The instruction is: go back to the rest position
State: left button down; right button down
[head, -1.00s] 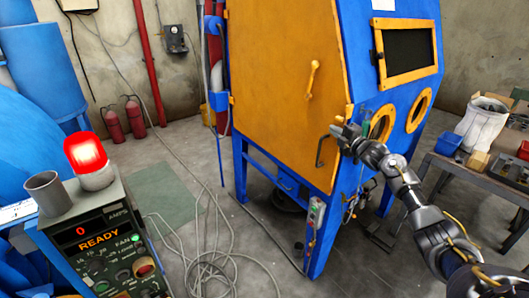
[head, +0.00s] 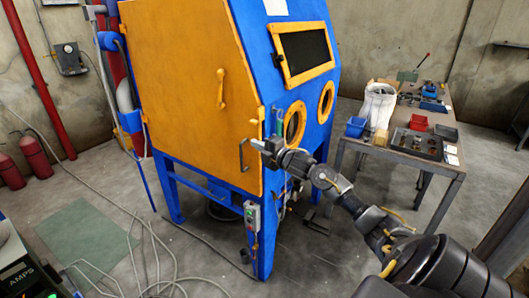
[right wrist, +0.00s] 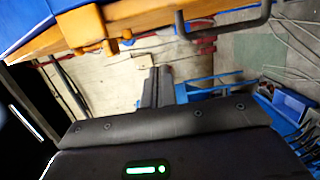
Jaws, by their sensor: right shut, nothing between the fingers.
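My right gripper (head: 262,145) is shut and empty. In the head view it is at the right edge of the blaster's orange door, close to the dark door handle (head: 243,156). I cannot tell whether it touches anything there. In the right wrist view the closed fingers (right wrist: 156,88) point away from the camera, and the dark handle (right wrist: 228,30) passes above and to the right of them, apart in the picture. The blue and orange blaster cabinet (head: 190,95) stands in front of me with its door shut. My left gripper is not in view.
Cables (head: 150,262) lie on the floor at the left. Red extinguishers (head: 34,155) stand by the wall. A control panel (head: 22,278) is at the lower left.

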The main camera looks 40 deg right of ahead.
jog(key=s, duration=0.3)
jog(key=shift+s+b, duration=0.2)
jog(key=shift+b, duration=0.1)
jog(key=shift+d, duration=0.15)
